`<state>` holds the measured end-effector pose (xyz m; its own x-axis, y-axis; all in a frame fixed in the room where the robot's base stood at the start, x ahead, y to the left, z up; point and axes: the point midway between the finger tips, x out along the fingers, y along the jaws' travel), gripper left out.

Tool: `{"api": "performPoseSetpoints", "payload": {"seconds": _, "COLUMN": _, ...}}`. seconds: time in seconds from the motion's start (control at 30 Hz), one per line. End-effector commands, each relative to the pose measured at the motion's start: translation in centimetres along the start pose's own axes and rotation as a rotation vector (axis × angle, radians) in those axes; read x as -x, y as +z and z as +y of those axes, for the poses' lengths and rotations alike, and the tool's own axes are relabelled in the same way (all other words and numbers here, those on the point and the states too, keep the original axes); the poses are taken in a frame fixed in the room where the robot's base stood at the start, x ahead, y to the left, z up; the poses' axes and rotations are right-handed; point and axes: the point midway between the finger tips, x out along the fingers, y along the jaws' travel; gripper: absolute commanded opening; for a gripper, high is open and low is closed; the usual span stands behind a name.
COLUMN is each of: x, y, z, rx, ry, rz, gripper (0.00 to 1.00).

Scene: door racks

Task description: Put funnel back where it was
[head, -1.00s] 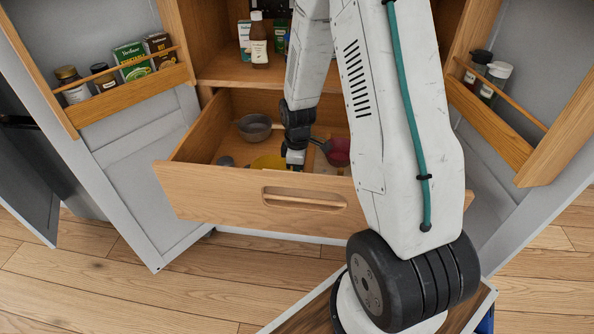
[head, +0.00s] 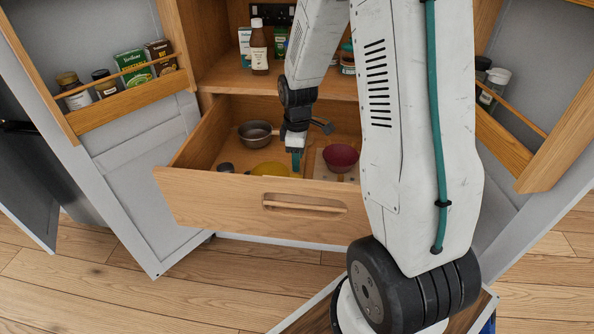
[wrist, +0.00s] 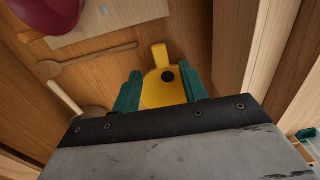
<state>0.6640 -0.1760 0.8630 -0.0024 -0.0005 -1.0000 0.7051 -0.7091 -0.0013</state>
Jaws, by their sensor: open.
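The yellow funnel (head: 270,169) lies in the open drawer, near its front panel. In the wrist view the funnel (wrist: 163,94) shows a round body, a tab and a dark hole, partly hidden by my gripper. My gripper (head: 296,165) points down over the drawer, just right of the funnel in the head view. In the wrist view my gripper (wrist: 162,75) is open, with a teal finger on each side of the funnel. I cannot tell its height above the funnel.
The drawer front stands close to the funnel. Open doors with racks flank the drawer; bottles stand on the shelf above.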

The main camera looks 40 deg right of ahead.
Motion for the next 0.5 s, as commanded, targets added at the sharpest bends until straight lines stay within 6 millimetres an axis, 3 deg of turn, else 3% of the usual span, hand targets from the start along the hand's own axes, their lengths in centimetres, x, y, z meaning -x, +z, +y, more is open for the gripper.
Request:
{"api": "performPoseSetpoints", "payload": {"seconds": 0.1, "x": 2.2, "y": 0.0, "z": 0.0, "rx": 0.0, "ry": 0.002, "rz": 0.001, "gripper": 0.43}}
{"api": "performPoseSetpoints", "payload": {"seconds": 0.33, "x": 4.5, "y": -0.1, "z": -0.2, "rx": -0.007, "ry": 0.003, "rz": 0.001, "gripper": 0.43}}
{"api": "performPoseSetpoints", "payload": {"seconds": 0.5, "x": 8.8, "y": -0.5, "z": -3.0, "rx": -0.089, "ry": 0.02, "rz": 0.012, "gripper": 0.43}}
